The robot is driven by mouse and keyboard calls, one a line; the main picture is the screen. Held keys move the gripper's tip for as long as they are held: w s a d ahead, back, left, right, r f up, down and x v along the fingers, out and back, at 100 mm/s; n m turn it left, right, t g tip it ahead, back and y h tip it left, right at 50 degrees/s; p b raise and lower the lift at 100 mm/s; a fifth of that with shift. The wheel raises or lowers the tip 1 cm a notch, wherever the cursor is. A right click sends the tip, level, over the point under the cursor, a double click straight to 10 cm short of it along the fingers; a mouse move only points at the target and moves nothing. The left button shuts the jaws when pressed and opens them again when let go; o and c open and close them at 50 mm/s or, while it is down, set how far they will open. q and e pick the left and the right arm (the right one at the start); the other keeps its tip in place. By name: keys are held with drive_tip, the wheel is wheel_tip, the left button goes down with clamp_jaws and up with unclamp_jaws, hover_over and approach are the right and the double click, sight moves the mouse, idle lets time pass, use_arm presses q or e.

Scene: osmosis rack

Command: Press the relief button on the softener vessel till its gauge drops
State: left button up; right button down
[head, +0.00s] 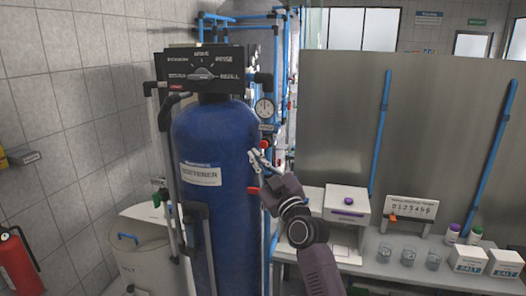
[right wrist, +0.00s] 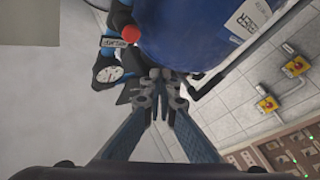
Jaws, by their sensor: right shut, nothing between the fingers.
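The softener vessel (head: 215,225) is a tall blue tank with a black control head (head: 203,70) on top. Its round white gauge (head: 264,107) sits at the tank's upper right; it also shows in the right wrist view (right wrist: 108,73). The needle reading is too small to tell. Below the gauge is a red round button (head: 264,144), seen also in the right wrist view (right wrist: 130,36). My right gripper (head: 254,154) is shut and empty, its fingertips (right wrist: 160,74) close to the button but apart from it in the wrist view. My left gripper is not in view.
Blue pipes (head: 275,60) rise behind the vessel. At right, a bench (head: 345,252) holds a white box (head: 348,200), beakers (head: 408,257), a counter display (head: 410,208) and salt boxes (head: 468,260). A white bin (head: 150,248) and a red extinguisher (head: 18,262) stand at left.

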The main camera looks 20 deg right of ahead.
sight(264, 144)
drive_tip(key=shift+w+d+f+b, duration=0.1)
drive_tip(key=shift+w+d+b, duration=0.45)
drive_tip(key=shift+w, duration=0.2)
drive_tip(key=shift+w+d+r+b, duration=0.1)
drive_tip(key=shift+w+d+b, duration=0.35)
drive_tip(key=shift+w+b, duration=0.25)
drive_tip(key=shift+w+d+f+b, duration=0.1)
drive_tip(key=shift+w+d+b, duration=0.4)
drive_tip(key=shift+w, duration=0.3)
drive_tip(key=shift+w+d+b, duration=0.25)
drive_tip(key=shift+w+b, duration=0.1)
drive_tip(key=shift+b, duration=0.05)
drive_tip(key=shift+w+d+b, duration=0.3)
drive_tip(key=shift+w+b, duration=0.1)
drive_tip(key=shift+b, duration=0.25)
idle(0.4)
drive_tip(key=shift+a, duration=0.1)
idle(0.9)
drive_tip(key=shift+s+a+p, duration=0.45)
drive_tip(key=shift+s+p, duration=0.3)
drive_tip(key=shift+p, duration=0.05)
